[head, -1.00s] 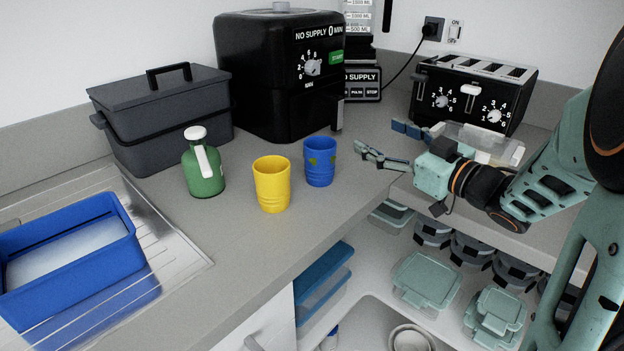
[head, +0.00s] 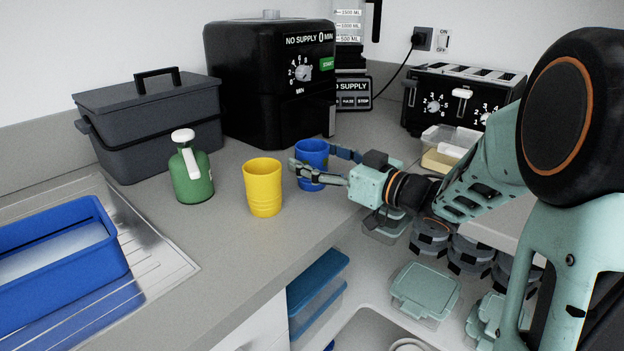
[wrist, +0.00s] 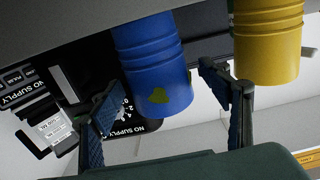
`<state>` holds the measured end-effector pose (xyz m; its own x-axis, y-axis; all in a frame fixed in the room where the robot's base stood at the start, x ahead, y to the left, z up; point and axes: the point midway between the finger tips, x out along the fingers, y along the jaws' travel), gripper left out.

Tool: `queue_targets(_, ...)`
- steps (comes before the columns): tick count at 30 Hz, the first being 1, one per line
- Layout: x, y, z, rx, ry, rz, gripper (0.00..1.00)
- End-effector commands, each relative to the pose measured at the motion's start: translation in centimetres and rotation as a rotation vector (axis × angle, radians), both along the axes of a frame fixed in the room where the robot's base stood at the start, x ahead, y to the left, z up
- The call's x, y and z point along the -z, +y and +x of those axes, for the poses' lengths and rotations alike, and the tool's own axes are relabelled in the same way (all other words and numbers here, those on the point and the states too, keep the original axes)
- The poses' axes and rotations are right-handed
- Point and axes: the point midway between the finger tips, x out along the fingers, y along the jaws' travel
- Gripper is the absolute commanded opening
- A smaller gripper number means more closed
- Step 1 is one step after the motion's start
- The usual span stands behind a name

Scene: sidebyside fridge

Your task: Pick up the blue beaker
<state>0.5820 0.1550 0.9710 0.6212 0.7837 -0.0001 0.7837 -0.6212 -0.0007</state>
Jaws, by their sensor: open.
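The blue beaker (head: 311,152) stands upright on the grey counter, just right of and behind a yellow beaker (head: 262,188). My gripper (head: 316,160) is open, with one finger on the near side of the blue beaker and the other on its far right side. In the wrist view, which shows the scene upside down, the blue beaker (wrist: 155,65) lies between my open fingers (wrist: 163,92). I cannot tell whether either finger touches it. The near finger partly hides the beaker in the head view.
The yellow beaker stands close to the near fingertip; it also shows in the wrist view (wrist: 268,45). A green jug (head: 192,178) is farther left. A black air fryer (head: 265,95) stands behind. A toaster (head: 455,100) and a clear container (head: 450,140) are at right.

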Motion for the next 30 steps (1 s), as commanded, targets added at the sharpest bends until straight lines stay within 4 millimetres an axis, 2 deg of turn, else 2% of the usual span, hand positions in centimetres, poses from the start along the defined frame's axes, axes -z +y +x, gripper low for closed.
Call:
queue_targets(3, 0.02, 0.69, 0.53, 0.000, -0.001, -0.001, 0.71)
queue_targets(10, -0.05, 0.72, 0.61, 0.001, -0.001, -0.001, 0.70)
queue_targets(22, -0.04, 0.69, 0.60, 0.001, -0.001, -0.001, 0.26)
queue_targets(30, -0.09, 0.70, 0.61, 0.001, -0.001, -0.001, 0.24)
